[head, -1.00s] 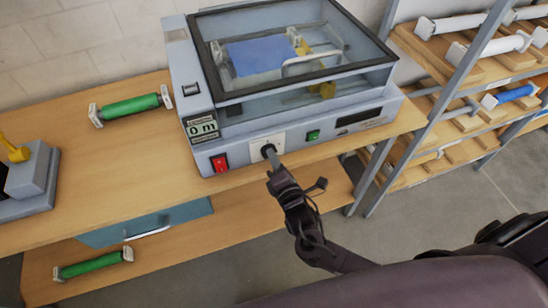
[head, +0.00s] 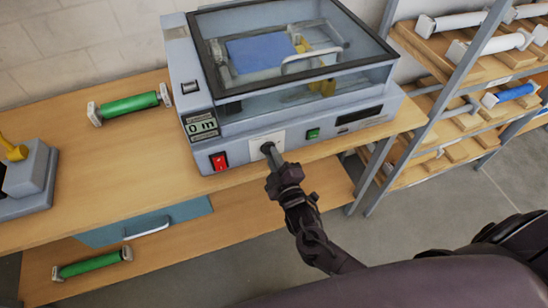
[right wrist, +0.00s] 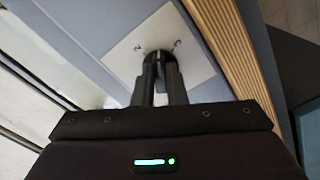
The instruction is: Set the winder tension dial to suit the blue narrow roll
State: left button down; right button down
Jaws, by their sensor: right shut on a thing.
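The laminator (head: 230,118) stands on the bench, with a blue roll (head: 260,55) under its clear lid. The winder tension dial (right wrist: 156,57) is a dark knob on a white plate (head: 258,138) on the laminator's front. My right gripper (head: 270,152) is shut on the dial; it also shows in the right wrist view (right wrist: 159,80), with its fingers on either side of the knob. The fingers hide most of the dial, and its pointer setting cannot be read. Small marks show on the plate on either side of the knob. My left gripper is not in view.
A red switch (head: 219,162), a green button (head: 313,133) and a display reading 0 m (head: 201,126) are on the laminator. A green roll (head: 130,107) lies on the bench (head: 100,190), another (head: 92,264) on the lower shelf. A rack with white and blue rolls (head: 510,94) stands at right.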

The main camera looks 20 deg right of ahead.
jog(key=shift+f+m+b, duration=0.1)
jog(key=shift+m+b, duration=0.25)
jog(key=shift+m, duration=3.35)
jog(key=shift+a, duration=0.1)
jog(key=c, duration=1.5)
grip_release()
jog(key=shift+o, duration=0.2)
